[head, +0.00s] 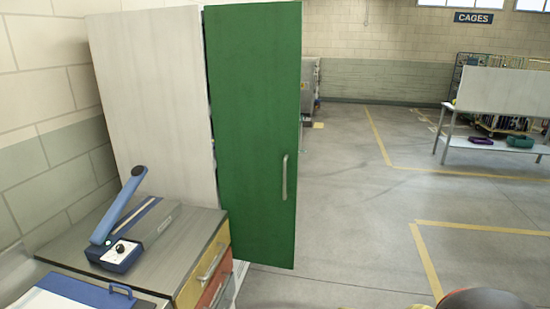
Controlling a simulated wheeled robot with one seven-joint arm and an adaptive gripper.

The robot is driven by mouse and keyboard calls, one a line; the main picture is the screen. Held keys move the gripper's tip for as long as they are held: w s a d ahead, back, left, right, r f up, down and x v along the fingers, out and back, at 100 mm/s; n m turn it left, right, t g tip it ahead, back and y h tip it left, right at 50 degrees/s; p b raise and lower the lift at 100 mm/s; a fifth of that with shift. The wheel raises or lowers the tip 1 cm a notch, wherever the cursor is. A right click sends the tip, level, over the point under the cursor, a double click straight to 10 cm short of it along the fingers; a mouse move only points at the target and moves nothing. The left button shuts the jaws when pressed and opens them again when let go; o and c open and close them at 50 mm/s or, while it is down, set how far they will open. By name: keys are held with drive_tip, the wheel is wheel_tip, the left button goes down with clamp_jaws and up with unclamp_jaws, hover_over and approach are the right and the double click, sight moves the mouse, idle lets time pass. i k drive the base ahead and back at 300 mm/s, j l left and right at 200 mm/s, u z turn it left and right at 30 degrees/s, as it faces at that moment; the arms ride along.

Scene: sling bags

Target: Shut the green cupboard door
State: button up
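The green cupboard door (253,135) stands open in the head view, swung out to the right of the tall pale cupboard (150,95). Its outer face and grey vertical handle (284,177) face me. The handle is near the door's free right edge. A narrow dark gap with a few pale spots shows along the door's left edge, by the cupboard's side panel. The door hides the cupboard's front and inside. My gripper is not in view.
A drawer unit (185,262) with yellow and orange fronts stands before the cupboard at left. A blue-handled sealer (125,235) sits on it. Open floor (350,220) with yellow lines lies right of the door. A table (500,145) stands far right.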

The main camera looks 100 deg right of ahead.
sight(253, 49)
drive_tip(key=z, duration=3.1)
